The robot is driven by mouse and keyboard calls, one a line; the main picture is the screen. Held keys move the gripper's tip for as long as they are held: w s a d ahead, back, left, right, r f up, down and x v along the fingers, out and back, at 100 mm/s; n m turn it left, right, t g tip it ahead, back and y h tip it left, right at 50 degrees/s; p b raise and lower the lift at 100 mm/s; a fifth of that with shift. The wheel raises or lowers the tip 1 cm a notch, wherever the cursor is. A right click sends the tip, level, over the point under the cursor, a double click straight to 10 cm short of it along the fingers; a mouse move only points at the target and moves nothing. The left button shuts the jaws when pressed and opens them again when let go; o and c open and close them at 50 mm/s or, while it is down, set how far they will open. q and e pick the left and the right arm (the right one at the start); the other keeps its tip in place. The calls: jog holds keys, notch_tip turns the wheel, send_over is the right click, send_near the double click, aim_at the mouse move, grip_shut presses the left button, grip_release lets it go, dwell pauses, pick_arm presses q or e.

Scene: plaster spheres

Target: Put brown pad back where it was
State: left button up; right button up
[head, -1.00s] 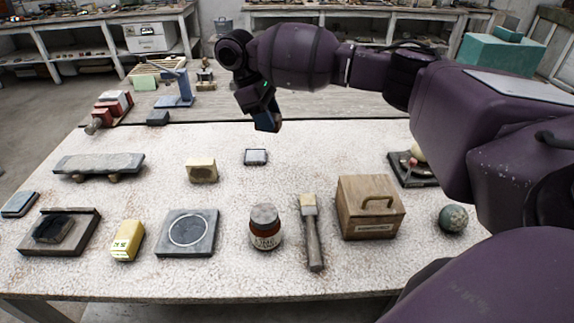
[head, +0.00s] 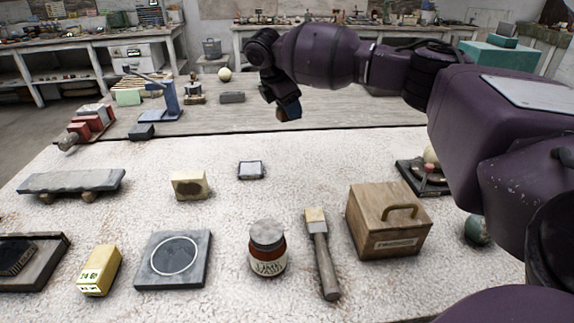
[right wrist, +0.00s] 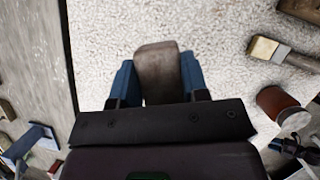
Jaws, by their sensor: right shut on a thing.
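My right gripper (head: 288,108) is above the far edge of the white speckled table (head: 335,165), seen small in the head view. In the right wrist view, its two blue fingers (right wrist: 157,80) are shut on the brown pad (right wrist: 156,68), a worn grey-brown block that sticks out past the fingertips. The pad is held clear of the table surface, and its lower part is hidden between the fingers. My left gripper is not in view.
On the table are a small grey-framed pad (head: 250,170), a cream block (head: 190,185), a jar (head: 267,248), a brush (head: 322,255), a wooden box (head: 388,222), a yellow block (head: 99,270) and a grey plate with a ring (head: 174,259). Behind is a grey bench (head: 330,112).

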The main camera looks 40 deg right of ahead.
jog(key=b, duration=0.2)
send_over(293, 168)
jog(key=a, duration=0.2)
jog(key=f, duration=1.1)
jog(key=shift+d, duration=0.25)
notch_tip(293, 168, down, 6)
jog(key=shift+r+b, duration=0.25)
jog(key=shift+b, duration=0.4)
jog(key=shift+r, duration=0.1)
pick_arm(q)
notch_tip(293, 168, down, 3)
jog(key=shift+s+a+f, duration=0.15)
pick_arm(e)
jog(key=o, duration=1)
